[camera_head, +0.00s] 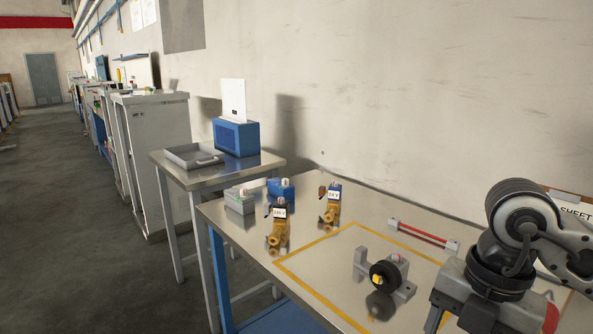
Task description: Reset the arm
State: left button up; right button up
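My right arm (520,222) comes in from the right edge and is bent over the right end of the metal table. Its gripper (482,308) points down toward the bottom edge of the picture. The fingertips are cut off or hidden, so I cannot tell whether it is open or what is between the fingers. My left arm and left gripper are not in view.
The metal table (238,232) bears two brass valves (278,232) (330,208), a grey box (240,201), a blue box (281,190), a black round part on a grey bracket (384,274) inside a yellow outline, and a red bar (422,233). A side table holds a tray (184,157) and blue dispenser (237,138).

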jog(key=s+a+f+n+g+y, duration=0.1)
jog(key=s+a+n+g+y, duration=0.1)
jog(key=a+y, duration=0.35)
jog(key=s+a+f+n+g+y, duration=0.1)
jog(key=s+a+n+g+y, duration=0.15)
jog(key=a, duration=0.55)
jog(key=w+a+r+m+t+y, duration=0.25)
jog(key=a+r+y, duration=0.45)
jog(key=y, duration=0.5)
jog(key=w+d+f+m+t+h, duration=0.4)
jog(key=f+m+t, duration=0.1)
jog(key=m+t, duration=0.5)
jog(key=w+d+f+m+t+h, duration=0.4)
jog(key=m+t+h, duration=0.1)
jog(key=m+t, duration=0.5)
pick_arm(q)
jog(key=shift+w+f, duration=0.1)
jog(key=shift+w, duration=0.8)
pick_arm(e)
jog(key=s+d+f+m+g+h, duration=0.3)
jog(key=s+f+h, duration=0.1)
jog(key=f, duration=0.7)
jog(key=s+d+f+m+g+h, duration=0.3)
jog(key=s+f, duration=0.4)
jog(key=f, duration=0.5)
jog(key=shift+s+f+g+h, duration=0.25)
jog(key=shift+g+h, duration=0.55)
jog(key=shift+h, duration=0.2)
